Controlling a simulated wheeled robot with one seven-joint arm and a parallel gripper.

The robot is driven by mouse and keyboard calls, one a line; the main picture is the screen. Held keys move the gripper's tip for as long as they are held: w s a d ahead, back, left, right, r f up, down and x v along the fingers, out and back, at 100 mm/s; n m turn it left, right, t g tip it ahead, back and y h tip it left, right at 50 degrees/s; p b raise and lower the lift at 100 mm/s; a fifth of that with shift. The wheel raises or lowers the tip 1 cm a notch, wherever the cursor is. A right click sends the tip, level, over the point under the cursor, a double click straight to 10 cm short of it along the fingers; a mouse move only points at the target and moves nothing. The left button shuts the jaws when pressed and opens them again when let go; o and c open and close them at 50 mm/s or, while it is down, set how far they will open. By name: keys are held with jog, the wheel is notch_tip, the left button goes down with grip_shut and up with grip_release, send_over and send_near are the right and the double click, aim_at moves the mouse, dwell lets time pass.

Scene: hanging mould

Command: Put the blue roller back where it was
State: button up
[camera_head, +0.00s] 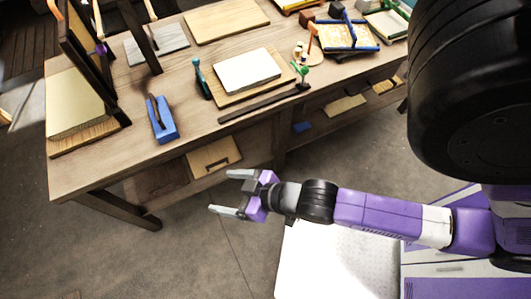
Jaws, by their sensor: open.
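I cannot tell for sure which thing is the blue roller. A slim blue tool (348,22) stands in a blue-edged tray (352,50) at the back right of the table. A blue block (164,131) with a dark bar on top lies near the table's front left edge. A small blue object (302,127) lies on the lower shelf, too small to make out. My gripper (230,192) is open and empty, in front of the table and apart from these things.
The wooden table (185,100) also bears a white slab on a board (248,71), a teal-handled tool (201,77), a long dark bar (263,103) and a dark upright frame (95,60) at left. A wooden box (214,155) sits below. Open floor (190,255) lies around my gripper.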

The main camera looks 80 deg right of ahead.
jog(key=s+a+r+n+t, duration=0.1)
jog(key=s+r, duration=0.4)
jog(key=r, duration=0.2)
jog(key=s+a+r+n+t+y, duration=0.1)
jog(key=s+r+t, duration=0.1)
jog(key=s+r, duration=0.3)
notch_tip(320, 180, up, 3)
jog(key=shift+f, duration=0.1)
